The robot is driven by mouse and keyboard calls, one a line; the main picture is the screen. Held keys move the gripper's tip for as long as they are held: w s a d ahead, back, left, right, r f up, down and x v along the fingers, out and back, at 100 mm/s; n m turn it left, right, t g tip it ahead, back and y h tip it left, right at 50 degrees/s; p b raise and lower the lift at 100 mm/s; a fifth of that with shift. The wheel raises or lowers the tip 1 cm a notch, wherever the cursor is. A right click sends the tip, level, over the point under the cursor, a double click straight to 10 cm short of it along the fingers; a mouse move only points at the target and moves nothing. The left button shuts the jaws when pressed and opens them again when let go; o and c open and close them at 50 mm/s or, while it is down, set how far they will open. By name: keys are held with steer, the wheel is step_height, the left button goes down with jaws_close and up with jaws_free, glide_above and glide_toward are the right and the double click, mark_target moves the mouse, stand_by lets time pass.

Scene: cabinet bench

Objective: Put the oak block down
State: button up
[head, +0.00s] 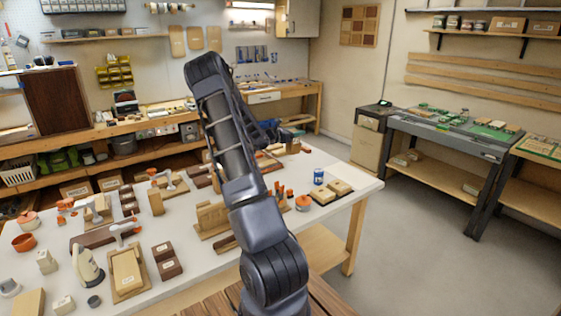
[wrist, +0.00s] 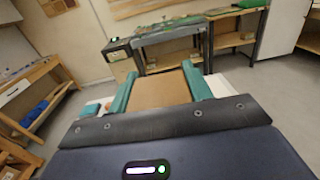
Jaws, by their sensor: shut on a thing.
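In the wrist view my gripper (wrist: 160,82) has its two teal fingers on either side of a flat tan wooden block (wrist: 160,90), which I take to be the oak block. The fingers are shut on its sides, and the block points away from the palm. In the head view my dark arm rises across the middle of the white bench (head: 205,290) and hides the fingertips and held block. The height of the block above any surface cannot be told.
A grey workbench (head: 440,130) stands across the open floor (head: 440,240).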

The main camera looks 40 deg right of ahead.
steer(key=w+a+t, duration=0.1)
steer(key=w+a, duration=0.2)
steer(key=a, duration=0.6)
steer(key=w+a, duration=0.3)
steer(key=a, duration=0.6)
step_height(320, 180, down, 19)
steer(key=shift+s+a+f+n, duration=0.15)
steer(key=shift+s+a+n, duration=0.1)
steer(key=shift+a+n, duration=0.05)
steer(key=shift+f, duration=0.1)
steer(key=o, duration=1.5)
steer(key=shift+c, duration=0.2)
